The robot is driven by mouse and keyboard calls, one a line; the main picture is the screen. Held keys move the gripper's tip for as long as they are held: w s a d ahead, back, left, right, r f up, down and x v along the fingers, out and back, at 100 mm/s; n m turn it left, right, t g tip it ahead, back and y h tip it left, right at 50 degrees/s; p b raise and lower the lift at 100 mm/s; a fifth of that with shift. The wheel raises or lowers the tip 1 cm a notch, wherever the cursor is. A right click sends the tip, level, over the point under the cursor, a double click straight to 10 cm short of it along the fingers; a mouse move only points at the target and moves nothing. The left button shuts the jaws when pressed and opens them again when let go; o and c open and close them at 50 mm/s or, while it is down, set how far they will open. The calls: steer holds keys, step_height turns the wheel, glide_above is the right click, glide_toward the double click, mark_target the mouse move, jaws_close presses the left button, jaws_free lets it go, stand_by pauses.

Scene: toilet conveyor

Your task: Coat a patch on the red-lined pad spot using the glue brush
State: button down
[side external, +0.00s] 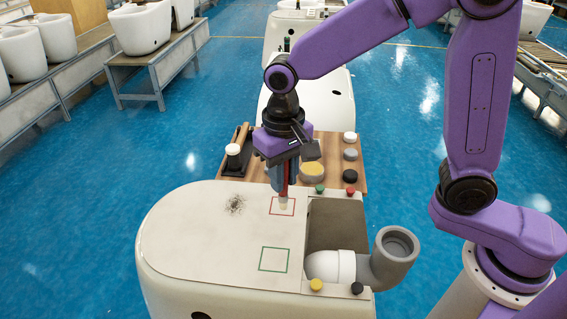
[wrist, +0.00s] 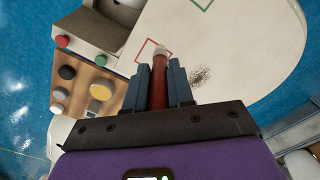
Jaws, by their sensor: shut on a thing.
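My gripper (side external: 284,180) is shut on the glue brush, which has a red handle and a pale tip (side external: 283,204). In the wrist view the red handle (wrist: 158,83) stands between the dark blue fingers of my gripper (wrist: 158,88). The brush points down, its tip at the red-lined pad spot (side external: 273,212) on the white toilet's top. The red outline also shows in the wrist view (wrist: 141,52), partly covered by the brush. I cannot tell whether the tip touches the surface. No coating is clearly visible inside the outline.
A green-lined square (side external: 274,259) and a dark speckled patch (side external: 235,204) lie on the toilet top (side external: 190,240). A grey elbow pipe (side external: 396,257) sits at right. Behind, a wooden board (side external: 230,171) holds several round pieces and a white-topped black item (side external: 233,156).

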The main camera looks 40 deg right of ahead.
mark_target(284, 194)
step_height(284, 194, down, 3)
steer(key=shift+r, duration=0.1)
steer(key=shift+w+d+f, duration=0.2)
steer(key=shift+w, duration=0.05)
steer(key=shift+w+d, duration=2)
steer(key=shift+d, duration=0.05)
steer(key=shift+s+a, duration=2.25)
steer(key=shift+w+a, duration=0.25)
steer(key=shift+w, duration=0.3)
steer(key=shift+w+d, duration=1.85)
steer(key=shift+d, duration=0.1)
steer(key=shift+s+a, duration=2)
steer(key=shift+a+r, duration=0.1)
steer(key=shift+r, duration=3.95)
